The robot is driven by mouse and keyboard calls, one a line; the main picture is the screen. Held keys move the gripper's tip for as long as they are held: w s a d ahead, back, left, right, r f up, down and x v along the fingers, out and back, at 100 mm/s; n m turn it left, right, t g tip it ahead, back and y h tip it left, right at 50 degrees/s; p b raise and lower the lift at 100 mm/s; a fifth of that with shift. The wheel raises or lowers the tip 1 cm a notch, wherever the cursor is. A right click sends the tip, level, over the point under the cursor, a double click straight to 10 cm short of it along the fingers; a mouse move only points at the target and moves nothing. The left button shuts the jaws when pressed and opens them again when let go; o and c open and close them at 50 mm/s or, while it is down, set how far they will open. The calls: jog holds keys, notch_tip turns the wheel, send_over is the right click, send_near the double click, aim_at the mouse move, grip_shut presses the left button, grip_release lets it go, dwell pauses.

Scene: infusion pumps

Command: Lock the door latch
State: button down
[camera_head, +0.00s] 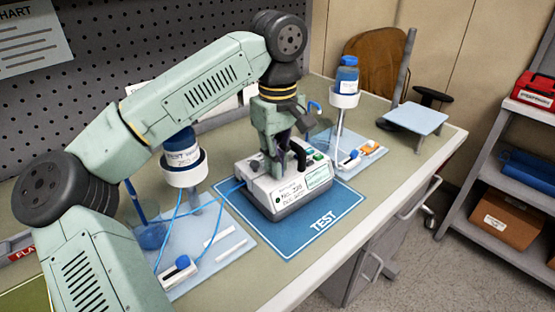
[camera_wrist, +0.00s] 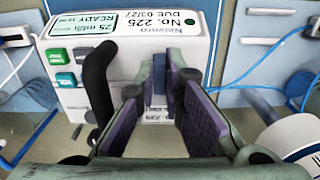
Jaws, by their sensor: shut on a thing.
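The infusion pump (camera_head: 289,201) is a white box with a grey base, a "No. 225" label and green buttons. It sits on the blue TEST mat (camera_head: 335,222). A black curved handle (camera_wrist: 97,82) rises from its top, beside my gripper. My gripper (camera_head: 274,172) points down at the pump's top. In the wrist view its purple-padded fingers (camera_wrist: 164,78) close around a small blue-grey piece, which looks like the door latch (camera_wrist: 159,72). The fingers hide most of it, and its exact position cannot be told.
Cups on stands hold blue-capped bottles (camera_head: 181,150) (camera_head: 346,75) on both sides of the pump. Blue tubing (camera_head: 229,186) runs at the pump's left. A pale blue platform (camera_head: 416,118) stands at the right. The bench front edge (camera_head: 370,225) is clear.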

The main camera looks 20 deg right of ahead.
jog(key=c, duration=1.7)
grip_release()
jog(key=shift+r, duration=0.1)
notch_tip(320, 180, up, 12)
